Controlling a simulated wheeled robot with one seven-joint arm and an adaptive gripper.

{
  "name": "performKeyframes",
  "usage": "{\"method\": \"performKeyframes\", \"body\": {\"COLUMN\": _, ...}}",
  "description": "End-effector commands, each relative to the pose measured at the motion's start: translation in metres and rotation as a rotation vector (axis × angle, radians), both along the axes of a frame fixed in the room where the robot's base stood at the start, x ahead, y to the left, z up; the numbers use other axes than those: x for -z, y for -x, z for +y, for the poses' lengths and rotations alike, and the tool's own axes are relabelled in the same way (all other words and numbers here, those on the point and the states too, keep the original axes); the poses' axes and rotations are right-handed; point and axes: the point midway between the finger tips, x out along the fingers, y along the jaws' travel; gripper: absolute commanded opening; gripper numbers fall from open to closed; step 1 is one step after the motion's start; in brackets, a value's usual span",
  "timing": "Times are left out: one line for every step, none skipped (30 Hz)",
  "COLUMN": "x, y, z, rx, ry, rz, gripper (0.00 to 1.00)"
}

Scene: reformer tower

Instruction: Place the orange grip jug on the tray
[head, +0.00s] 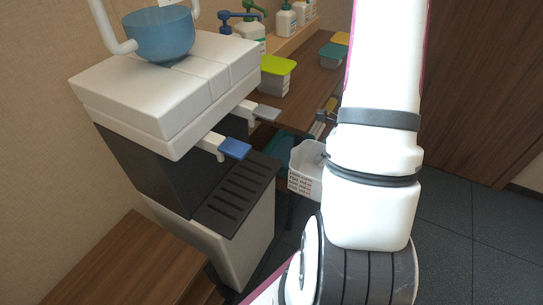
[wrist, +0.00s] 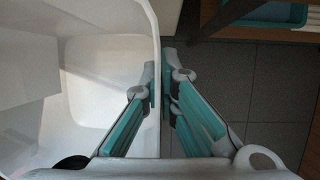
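A white jug (head: 306,172) with printed red and dark lettering hangs beside my arm in the head view. In the wrist view its white wall (wrist: 110,25) fills the left side, open side facing the camera. My gripper (wrist: 160,68) is shut on the jug's wall, one finger inside and one outside. No orange grip shows in either view. A dark slatted tray (head: 237,192) juts from the white machine, left of the jug. A teal tray (wrist: 283,10) shows at the wrist view's top right. In the head view my arm hides the gripper.
The white machine (head: 165,85) carries a blue bowl (head: 160,36) and has blue and grey levers above the slatted tray. A wooden counter (head: 312,82) behind holds a lime-lidded tub (head: 275,75) and pump bottles. Dark floor (head: 470,245) is clear at right.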

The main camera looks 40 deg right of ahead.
Motion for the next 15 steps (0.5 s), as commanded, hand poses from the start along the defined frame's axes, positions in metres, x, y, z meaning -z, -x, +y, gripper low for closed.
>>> {"method": "performKeyframes", "body": {"x": -0.001, "y": -0.006, "z": 0.003, "rx": -0.006, "ry": -0.001, "rz": -0.001, "gripper": 0.00}}
{"method": "performKeyframes", "body": {"x": -0.001, "y": -0.011, "z": 0.004, "rx": -0.007, "ry": -0.001, "rz": -0.002, "gripper": 0.00}}
{"method": "performKeyframes", "body": {"x": -0.001, "y": -0.018, "z": 0.007, "rx": -0.010, "ry": -0.001, "rz": -0.002, "gripper": 0.00}}
{"method": "performKeyframes", "body": {"x": -0.001, "y": -0.024, "z": 0.010, "rx": -0.010, "ry": -0.001, "rz": -0.002, "gripper": 0.00}}
{"method": "performKeyframes", "body": {"x": -0.001, "y": -0.031, "z": 0.012, "rx": -0.009, "ry": 0.000, "rz": -0.002, "gripper": 0.00}}
{"method": "performKeyframes", "body": {"x": -0.001, "y": -0.041, "z": 0.016, "rx": -0.011, "ry": 0.000, "rz": -0.002, "gripper": 0.00}}
{"method": "performKeyframes", "body": {"x": -0.001, "y": -0.047, "z": 0.018, "rx": -0.010, "ry": -0.001, "rz": -0.001, "gripper": 0.00}}
{"method": "performKeyframes", "body": {"x": -0.001, "y": -0.054, "z": 0.021, "rx": -0.010, "ry": -0.001, "rz": -0.002, "gripper": 0.00}}
{"method": "performKeyframes", "body": {"x": -0.001, "y": -0.063, "z": 0.024, "rx": -0.009, "ry": 0.000, "rz": -0.002, "gripper": 0.00}}
{"method": "performKeyframes", "body": {"x": 0.000, "y": -0.070, "z": 0.027, "rx": -0.009, "ry": 0.000, "rz": -0.001, "gripper": 0.00}}
{"method": "performKeyframes", "body": {"x": 0.000, "y": -0.077, "z": 0.029, "rx": -0.010, "ry": 0.000, "rz": 0.000, "gripper": 0.00}}
{"method": "performKeyframes", "body": {"x": 0.000, "y": -0.086, "z": 0.033, "rx": -0.009, "ry": 0.000, "rz": -0.002, "gripper": 0.00}}
{"method": "performKeyframes", "body": {"x": -0.001, "y": -0.093, "z": 0.035, "rx": -0.009, "ry": 0.000, "rz": -0.002, "gripper": 0.00}}
{"method": "performKeyframes", "body": {"x": -0.001, "y": -0.100, "z": 0.038, "rx": -0.008, "ry": 0.000, "rz": -0.002, "gripper": 0.00}}
{"method": "performKeyframes", "body": {"x": -0.001, "y": -0.109, "z": 0.041, "rx": -0.008, "ry": 0.000, "rz": -0.003, "gripper": 0.00}}
